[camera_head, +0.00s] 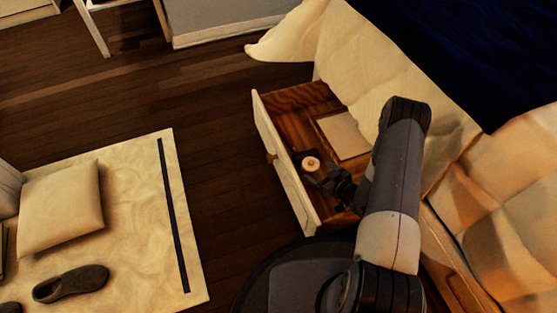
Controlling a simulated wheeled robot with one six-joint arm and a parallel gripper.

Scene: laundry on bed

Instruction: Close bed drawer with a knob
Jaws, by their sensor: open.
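The bed drawer (287,172) stands pulled out from the side of the bed. Its front is pale and its inside is brown wood. A small knob (271,157) shows at the outer face of the drawer front. My gripper (318,177) is open, over or within the near part of the drawer, on the inner side of the front panel. It looks apart from the knob. My arm hides the near right part of the drawer. I cannot tell whether the fingers touch anything.
In the drawer lie a flat pale item (343,135) and a small round item (311,163) close to my gripper. A cream sheet (350,60) hangs over the bed side. Wood floor (215,150) lies clear between drawer and rug (130,180). The rug holds a cushion (62,207) and slipper (70,284).

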